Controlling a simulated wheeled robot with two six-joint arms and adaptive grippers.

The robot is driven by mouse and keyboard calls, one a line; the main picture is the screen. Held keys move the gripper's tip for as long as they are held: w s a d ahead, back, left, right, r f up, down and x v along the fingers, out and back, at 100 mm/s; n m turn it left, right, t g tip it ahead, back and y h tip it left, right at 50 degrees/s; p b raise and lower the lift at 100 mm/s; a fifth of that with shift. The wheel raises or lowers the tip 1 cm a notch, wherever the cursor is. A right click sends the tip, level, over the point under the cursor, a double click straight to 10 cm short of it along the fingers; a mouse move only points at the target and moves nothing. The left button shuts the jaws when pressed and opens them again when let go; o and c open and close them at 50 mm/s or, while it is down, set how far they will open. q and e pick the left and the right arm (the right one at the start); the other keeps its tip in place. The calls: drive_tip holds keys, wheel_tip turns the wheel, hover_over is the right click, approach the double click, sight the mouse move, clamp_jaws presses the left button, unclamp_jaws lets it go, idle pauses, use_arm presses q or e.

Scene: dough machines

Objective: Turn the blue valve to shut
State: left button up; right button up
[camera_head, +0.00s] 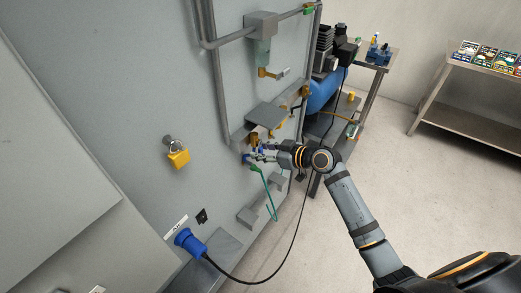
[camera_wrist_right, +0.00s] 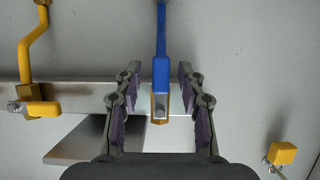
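The blue valve handle (camera_wrist_right: 161,50) runs down from the top of the right wrist view to a brass and steel valve body (camera_wrist_right: 160,106) on a grey pipe. My right gripper (camera_wrist_right: 160,76) is open, with one finger on each side of the handle and a visible gap to both. In the head view my right gripper (camera_head: 262,151) is at the machine's pipework, and only small blue bits of the valve (camera_head: 246,157) show by its fingers. The rest of the valve is hidden there. My left gripper is in neither view.
A yellow valve handle (camera_wrist_right: 36,38) is left of the blue one. A green handle (camera_head: 257,172) hangs just below my right gripper. A yellow padlock (camera_head: 178,158) and a blue plug with a black cable (camera_head: 188,240) are on the panel. Open floor (camera_head: 420,210) lies right.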

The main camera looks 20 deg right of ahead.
drive_tip(key=shift+w+a+f, duration=0.15)
drive_tip(key=shift+w+a, duration=0.15)
drive_tip(key=shift+c, duration=0.4)
clamp_jaws()
